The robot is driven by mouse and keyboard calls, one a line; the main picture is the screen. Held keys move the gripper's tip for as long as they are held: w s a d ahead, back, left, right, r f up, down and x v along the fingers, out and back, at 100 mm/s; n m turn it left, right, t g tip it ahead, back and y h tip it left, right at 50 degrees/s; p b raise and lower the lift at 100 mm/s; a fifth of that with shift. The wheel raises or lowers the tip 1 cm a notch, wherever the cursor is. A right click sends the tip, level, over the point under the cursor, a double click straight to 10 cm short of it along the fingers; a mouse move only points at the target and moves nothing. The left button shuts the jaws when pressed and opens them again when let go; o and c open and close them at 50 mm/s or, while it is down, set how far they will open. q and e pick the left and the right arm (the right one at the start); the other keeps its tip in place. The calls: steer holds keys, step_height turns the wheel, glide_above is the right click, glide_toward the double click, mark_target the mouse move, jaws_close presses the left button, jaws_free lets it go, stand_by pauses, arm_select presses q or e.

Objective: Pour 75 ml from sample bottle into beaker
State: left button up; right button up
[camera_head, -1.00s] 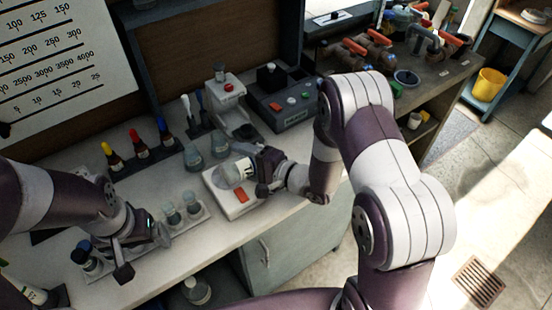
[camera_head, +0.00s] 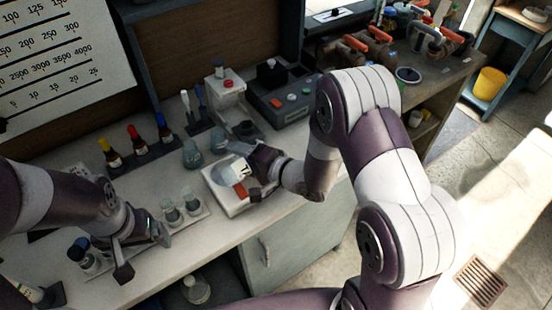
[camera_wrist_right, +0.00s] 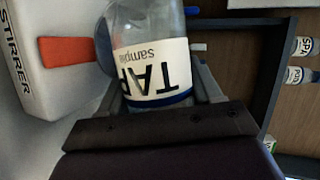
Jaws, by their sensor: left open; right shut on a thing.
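The sample bottle (camera_head: 243,169), clear with a white "TAP Sample" label, is held in my right gripper (camera_head: 258,165) above the stirrer. It looks tilted, neck end to the left. In the right wrist view the bottle (camera_wrist_right: 150,65) sits between the two fingers, and its mouth is out of frame. A clear round vessel, apparently the beaker (camera_head: 225,172), stands on the white stirrer (camera_head: 237,207), partly covered by the bottle. I cannot tell any liquid level. My left gripper (camera_head: 143,250) is open and empty near the front left of the bench.
Two small flasks (camera_head: 191,155) stand behind the stirrer. A rack with small beakers (camera_head: 171,212) lies to its left. Dropper bottles (camera_head: 135,140) stand at the back. A white instrument (camera_head: 228,95) and a grey box with buttons (camera_head: 283,100) are behind.

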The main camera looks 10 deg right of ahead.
steer(key=shift+s+a+r+n+h, duration=0.1)
steer(key=shift+a+r+n+h, duration=0.1)
steer(key=shift+n+h, duration=0.1)
steer(key=shift+a+r+n+h, duration=0.1)
steer(key=shift+r+n+h, duration=0.2)
steer(key=shift+n+h, duration=0.1)
steer(key=shift+d+r+n+h+p, duration=0.25)
steer(key=shift+r+n+h+p, duration=0.25)
steer(key=shift+r+n+p, duration=0.1)
steer(key=shift+w+d+r+n+h, duration=0.1)
steer(key=shift+w+d+n+h, duration=0.1)
steer(key=shift+n+h, duration=0.35)
steer(key=shift+d+n+t+h+b, duration=0.2)
steer(key=shift+n+t+h+b, duration=0.2)
steer(key=shift+n, duration=0.15)
steer(key=shift+n+h+b, duration=0.35)
steer(key=shift+n+b, duration=0.15)
steer(key=shift+s+a+n+h+b, duration=0.1)
steer(key=shift+a+n+h+b, duration=0.2)
steer(key=shift+n+b, duration=0.1)
steer(key=shift+s+a+r+n+t+h, duration=0.1)
steer(key=shift+a+r+n+t+h, duration=0.25)
steer(key=shift+n+h, duration=0.4)
steer(key=shift+a+n+t+h, duration=0.1)
steer(key=shift+n+t+h, duration=0.15)
steer(key=shift+n, duration=0.1)
steer(key=shift+a+f+n+t+h+p, duration=0.1)
steer(key=shift+n+t+h+p, duration=0.25)
steer(key=shift+n, duration=0.35)
